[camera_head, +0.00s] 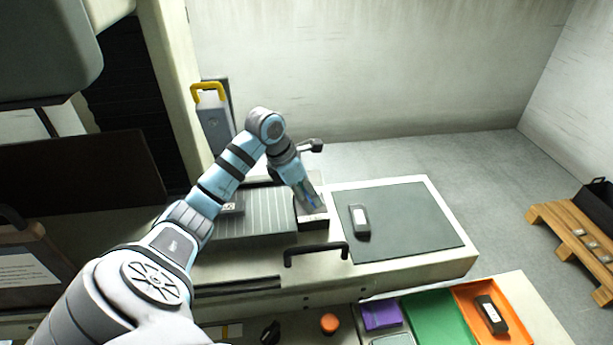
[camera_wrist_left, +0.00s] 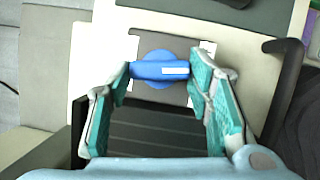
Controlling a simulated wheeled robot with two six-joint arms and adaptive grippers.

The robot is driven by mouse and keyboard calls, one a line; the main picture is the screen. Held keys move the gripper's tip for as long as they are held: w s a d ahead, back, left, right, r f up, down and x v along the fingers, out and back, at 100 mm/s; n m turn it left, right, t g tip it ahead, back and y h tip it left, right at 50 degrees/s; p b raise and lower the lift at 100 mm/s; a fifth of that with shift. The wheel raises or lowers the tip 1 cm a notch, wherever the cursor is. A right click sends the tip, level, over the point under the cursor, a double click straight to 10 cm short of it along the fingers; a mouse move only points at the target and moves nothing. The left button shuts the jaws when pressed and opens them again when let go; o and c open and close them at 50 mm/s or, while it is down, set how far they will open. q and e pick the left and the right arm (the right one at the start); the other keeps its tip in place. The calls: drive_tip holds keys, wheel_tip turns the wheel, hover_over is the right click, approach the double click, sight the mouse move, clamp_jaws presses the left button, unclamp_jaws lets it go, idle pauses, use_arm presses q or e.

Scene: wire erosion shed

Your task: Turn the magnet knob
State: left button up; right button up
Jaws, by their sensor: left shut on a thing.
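The magnet knob (camera_wrist_left: 158,70) is blue, with a round base and a straight bar bearing a white mark. In the left wrist view its bar lies nearly level across the picture. It sits on a dark plate with white patches on both sides, at the end of the grey ribbed magnet block (camera_head: 262,222). My left gripper (camera_wrist_left: 162,72) is shut on the knob, one teal-padded finger at each end of the bar. In the head view my left gripper (camera_head: 312,205) reaches down at the block's right end and hides most of the knob. My right gripper is not in view.
A black handle (camera_head: 316,250) stands in front of the block. A dark mat (camera_head: 410,222) with a small labelled dark item (camera_head: 359,222) lies to the right. Purple, green and orange trays (camera_head: 437,318) stand at the front. A yellow-handled grey piece (camera_head: 213,118) stands behind.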

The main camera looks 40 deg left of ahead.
use_arm(q)
drive_tip(key=m+h+b, duration=0.1)
drive_tip(key=m, duration=0.1)
drive_tip(key=shift+w+m+g, duration=0.15)
drive_tip(key=shift+m+g, duration=0.15)
drive_tip(key=shift+m, duration=0.1)
drive_tip(key=m, duration=0.1)
drive_tip(key=m+g, duration=0.1)
drive_tip(key=m, duration=0.1)
drive_tip(key=shift+w+a+m+h+b, duration=0.15)
drive_tip(key=shift+m+h+b, duration=0.15)
drive_tip(key=shift+h+b, duration=0.1)
drive_tip(key=shift+m+g, duration=0.5)
drive_tip(key=shift+m, duration=0.7)
drive_tip(key=shift+w+m+g+h+p, duration=0.1)
drive_tip(key=shift+m+g+h+p, duration=0.35)
drive_tip(key=shift+m, duration=0.65)
drive_tip(key=shift+f, duration=0.1)
drive_tip(key=o, duration=1.1)
drive_tip(key=shift+o, duration=0.2)
drive_tip(key=shift+y, duration=0.25)
